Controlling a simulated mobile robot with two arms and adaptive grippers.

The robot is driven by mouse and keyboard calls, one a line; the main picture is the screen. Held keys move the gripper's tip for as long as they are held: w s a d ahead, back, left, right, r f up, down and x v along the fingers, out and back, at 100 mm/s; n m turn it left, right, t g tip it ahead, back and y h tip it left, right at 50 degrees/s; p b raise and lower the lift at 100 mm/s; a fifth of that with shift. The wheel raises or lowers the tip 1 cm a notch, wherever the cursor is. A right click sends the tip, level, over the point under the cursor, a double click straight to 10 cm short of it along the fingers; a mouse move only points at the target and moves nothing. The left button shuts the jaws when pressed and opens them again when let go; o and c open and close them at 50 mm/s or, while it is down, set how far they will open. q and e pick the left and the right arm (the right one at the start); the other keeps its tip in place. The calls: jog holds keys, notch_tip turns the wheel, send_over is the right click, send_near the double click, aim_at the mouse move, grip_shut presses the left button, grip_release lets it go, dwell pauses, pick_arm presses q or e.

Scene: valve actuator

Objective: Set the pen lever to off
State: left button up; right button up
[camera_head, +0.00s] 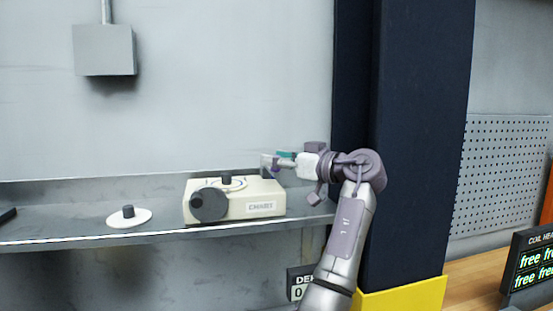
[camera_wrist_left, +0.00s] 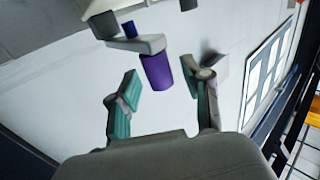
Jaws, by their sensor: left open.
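A cream recorder box (camera_head: 235,206) labelled CHART stands on the grey shelf, with a dark round dial on its front and a dark knob on top. A purple handle (camera_wrist_left: 157,72) on a pale arm, which looks like the pen lever, shows in the left wrist view; a small purple bit of it (camera_head: 274,170) shows at the box's right end. My left gripper (camera_head: 276,160) is above that end. In the wrist view its teal fingers (camera_wrist_left: 160,82) are open, with the handle between or just beyond their tips; contact cannot be told. My right gripper is out of view.
A white disc with a dark knob (camera_head: 128,216) lies on the shelf (camera_head: 60,233) left of the box. A grey wall box (camera_head: 104,50) hangs above. A dark pillar (camera_head: 415,150) stands behind my arm at the right, and a sign with green text (camera_head: 530,267) is further right.

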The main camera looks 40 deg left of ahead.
pick_arm(q)
jog(key=d, duration=1.1)
jog(key=shift+d, duration=0.3)
jog(key=shift+f, duration=0.1)
